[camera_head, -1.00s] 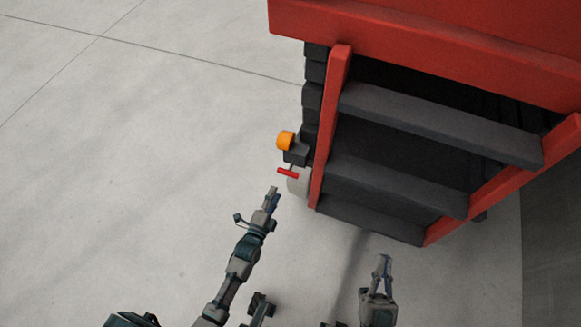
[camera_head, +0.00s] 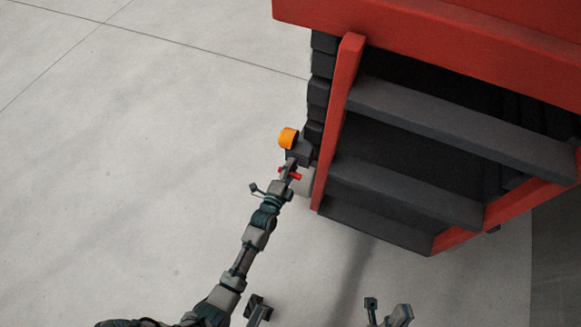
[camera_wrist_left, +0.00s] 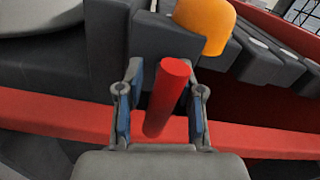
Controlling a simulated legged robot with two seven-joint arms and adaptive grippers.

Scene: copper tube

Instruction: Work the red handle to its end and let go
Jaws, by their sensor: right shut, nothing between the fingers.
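The red handle (camera_head: 296,177) is a short red bar at the left side of the large red and dark grey structure, below an orange knob. My left gripper (camera_head: 290,168) is at the handle and hides part of it in the head view. In the left wrist view the red handle (camera_wrist_left: 168,95) stands between the two fingers. The left gripper (camera_wrist_left: 162,105) is open around it, with a gap showing on at least the left side. My right gripper (camera_head: 401,312) is low at the bottom edge of the head view, partly cut off, shut and empty, away from the handle.
The orange knob (camera_head: 288,138) sits just above the handle on a dark block. The red frame post (camera_head: 337,120) and dark steps (camera_head: 450,130) stand right of the handle. The pale floor (camera_head: 130,170) to the left is clear.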

